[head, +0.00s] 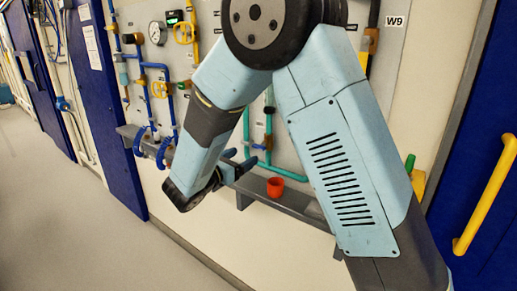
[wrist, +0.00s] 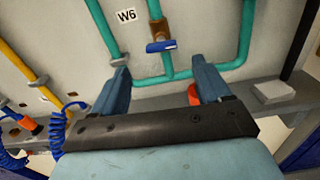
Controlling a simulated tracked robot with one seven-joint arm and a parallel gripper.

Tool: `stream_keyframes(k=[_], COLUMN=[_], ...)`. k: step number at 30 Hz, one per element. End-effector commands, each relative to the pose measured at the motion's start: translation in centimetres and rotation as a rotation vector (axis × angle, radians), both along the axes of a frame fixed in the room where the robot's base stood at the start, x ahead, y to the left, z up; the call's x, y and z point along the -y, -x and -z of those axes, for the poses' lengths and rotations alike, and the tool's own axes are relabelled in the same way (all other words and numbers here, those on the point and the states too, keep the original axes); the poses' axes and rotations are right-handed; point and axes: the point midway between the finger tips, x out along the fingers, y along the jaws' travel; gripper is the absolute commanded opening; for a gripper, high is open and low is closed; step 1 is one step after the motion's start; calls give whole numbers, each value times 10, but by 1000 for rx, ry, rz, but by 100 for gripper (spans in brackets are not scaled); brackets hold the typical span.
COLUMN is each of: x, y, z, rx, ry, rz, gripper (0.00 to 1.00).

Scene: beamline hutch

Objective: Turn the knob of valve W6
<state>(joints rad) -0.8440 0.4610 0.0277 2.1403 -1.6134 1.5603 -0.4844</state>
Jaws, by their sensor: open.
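Valve W6 has a blue knob (wrist: 161,46) on a brass body, fitted to a teal pipe, in the wrist view. The label W6 (wrist: 126,15) is on the panel to its left. My gripper (wrist: 161,73) is open and empty, with its two blue fingers pointing toward the panel. The knob appears beyond the fingertips and between them, apart from both. In the head view my gripper (head: 240,167) is near the shelf, and my arm hides much of the panel and the valve.
A grey shelf (head: 290,198) runs below the panel, with a red cup (head: 275,187) on it. Blue coiled hoses (wrist: 57,130) hang at the left. A yellow handle (head: 484,195) is on the blue door at right. The floor (head: 60,220) at left is clear.

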Motion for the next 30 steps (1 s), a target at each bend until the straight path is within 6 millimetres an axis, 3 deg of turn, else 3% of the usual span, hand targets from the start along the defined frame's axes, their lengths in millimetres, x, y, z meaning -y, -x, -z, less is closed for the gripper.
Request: stream_keyframes(k=[9, 15, 30], x=[38, 52, 58], y=[-45, -64, -72], z=[0, 0, 0], rx=[0, 1, 0], ry=[0, 0, -1], rz=[7, 5, 4], gripper=[77, 77, 74])
